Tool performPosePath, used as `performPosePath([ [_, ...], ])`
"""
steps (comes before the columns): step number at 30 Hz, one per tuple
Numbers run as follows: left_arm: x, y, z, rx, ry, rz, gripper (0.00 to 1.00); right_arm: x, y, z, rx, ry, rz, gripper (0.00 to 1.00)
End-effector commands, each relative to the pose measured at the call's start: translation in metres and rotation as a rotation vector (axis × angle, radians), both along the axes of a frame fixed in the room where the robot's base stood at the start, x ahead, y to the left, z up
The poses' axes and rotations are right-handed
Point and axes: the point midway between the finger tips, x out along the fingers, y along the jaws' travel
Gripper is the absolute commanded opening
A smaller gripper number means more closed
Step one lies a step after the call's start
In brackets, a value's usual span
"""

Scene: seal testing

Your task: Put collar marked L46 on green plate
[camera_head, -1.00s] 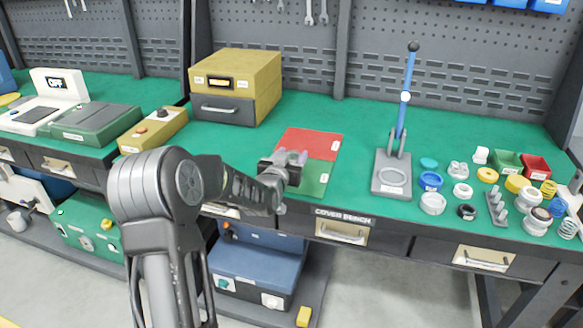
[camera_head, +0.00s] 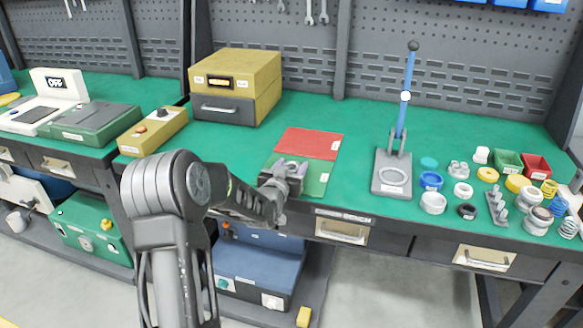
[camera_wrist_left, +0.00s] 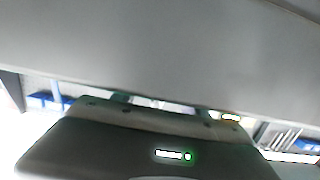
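The green plate (camera_head: 318,183) lies on the bench against the near side of a red plate (camera_head: 310,144). My left gripper (camera_head: 291,168) is over the left part of the green plate and hides some of it. Several ring-shaped parts stand at the right: a blue ring (camera_head: 431,181), a white ring (camera_head: 433,203), a smaller white ring (camera_head: 463,190) and a black ring (camera_head: 467,212). No L46 mark is readable. My right gripper is not seen.
A press with a blue lever (camera_head: 405,97) and grey base (camera_head: 391,183) stands between the plates and the rings. A yellow drawer box (camera_head: 236,83) is behind left. Green and red bins (camera_head: 537,166) and a grey peg rack (camera_head: 496,207) are at the right.

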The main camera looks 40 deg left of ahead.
Motion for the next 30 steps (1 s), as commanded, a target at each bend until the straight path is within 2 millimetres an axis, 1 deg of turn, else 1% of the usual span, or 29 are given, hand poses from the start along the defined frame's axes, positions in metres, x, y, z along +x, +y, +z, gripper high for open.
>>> performPosePath([
  [1,0.000,0.000,0.001,0.000,0.000,0.000,0.57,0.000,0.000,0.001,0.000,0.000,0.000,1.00],
  [6,0.000,0.000,0.001,0.000,0.000,0.000,0.70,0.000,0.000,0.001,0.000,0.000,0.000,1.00],
  [7,0.000,0.000,0.001,0.000,0.000,0.000,0.72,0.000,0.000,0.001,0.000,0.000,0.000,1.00],
  [14,0.000,0.000,0.001,0.000,0.000,0.000,0.72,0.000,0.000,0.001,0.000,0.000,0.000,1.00],
  [18,-0.001,0.000,0.004,0.000,0.001,0.000,0.72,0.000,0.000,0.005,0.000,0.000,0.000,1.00],
  [23,-0.020,-0.006,0.006,0.000,0.000,0.001,0.72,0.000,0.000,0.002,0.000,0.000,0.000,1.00],
  [30,-0.066,-0.023,0.014,0.000,-0.001,0.000,0.72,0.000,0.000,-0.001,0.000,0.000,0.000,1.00],
])
